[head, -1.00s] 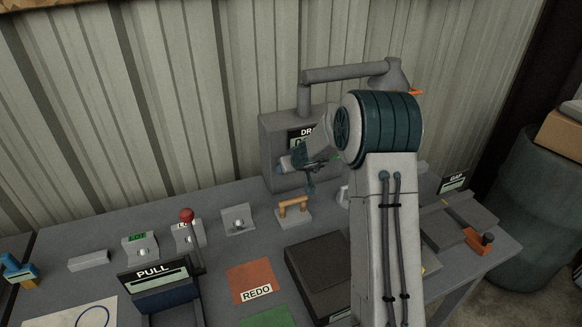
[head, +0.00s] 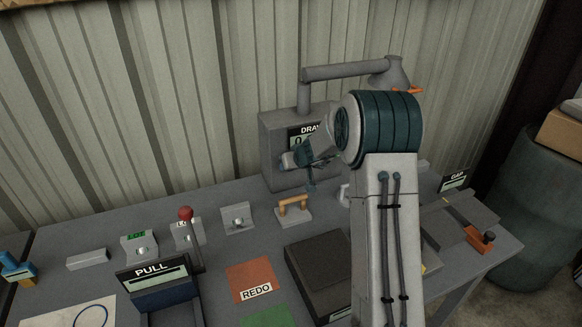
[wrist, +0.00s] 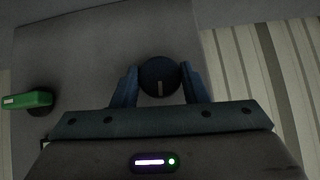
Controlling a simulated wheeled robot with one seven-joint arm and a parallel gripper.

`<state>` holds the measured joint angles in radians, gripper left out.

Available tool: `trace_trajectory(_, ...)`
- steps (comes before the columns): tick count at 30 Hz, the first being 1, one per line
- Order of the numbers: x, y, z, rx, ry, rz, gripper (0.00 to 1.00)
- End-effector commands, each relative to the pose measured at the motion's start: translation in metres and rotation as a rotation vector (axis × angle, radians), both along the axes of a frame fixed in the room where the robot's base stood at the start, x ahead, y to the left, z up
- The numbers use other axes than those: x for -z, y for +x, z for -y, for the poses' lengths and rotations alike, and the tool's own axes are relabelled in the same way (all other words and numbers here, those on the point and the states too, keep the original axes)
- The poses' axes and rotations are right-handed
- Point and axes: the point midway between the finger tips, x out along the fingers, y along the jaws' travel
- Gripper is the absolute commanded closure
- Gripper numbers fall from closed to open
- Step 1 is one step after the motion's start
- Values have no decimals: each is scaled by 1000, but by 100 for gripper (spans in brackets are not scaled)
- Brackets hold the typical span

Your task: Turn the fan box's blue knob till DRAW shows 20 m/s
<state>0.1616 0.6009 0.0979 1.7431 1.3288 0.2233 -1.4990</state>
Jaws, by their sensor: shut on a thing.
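The grey fan box (head: 275,150) stands at the back of the bench with a pipe and hood on top. Its DRAW display (head: 297,140) is partly covered by my arm; a leading 0 shows and the rest is hidden. The round dark blue knob (wrist: 159,72) with a pale pointer line is between my fingers in the wrist view. My gripper (wrist: 159,88) is shut on the knob, one finger touching each side. In the head view my gripper (head: 290,161) is at the front of the box, and the knob is hardly visible there.
A green handle (wrist: 28,100) sits beside the knob on the box face. On the bench are a wooden-handled block (head: 294,208), a red-knobbed lever (head: 186,214), a PULL unit (head: 152,272), a dark case (head: 322,265) and an orange REDO pad (head: 250,281).

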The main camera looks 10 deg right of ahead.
Motion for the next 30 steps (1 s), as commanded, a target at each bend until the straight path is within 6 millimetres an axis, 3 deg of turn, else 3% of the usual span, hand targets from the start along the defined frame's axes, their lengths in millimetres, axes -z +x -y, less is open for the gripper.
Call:
trace_trajectory(11,9,0,4,2,239,-47,83)
trace_trajectory(30,14,1,8,0,811,-160,83)
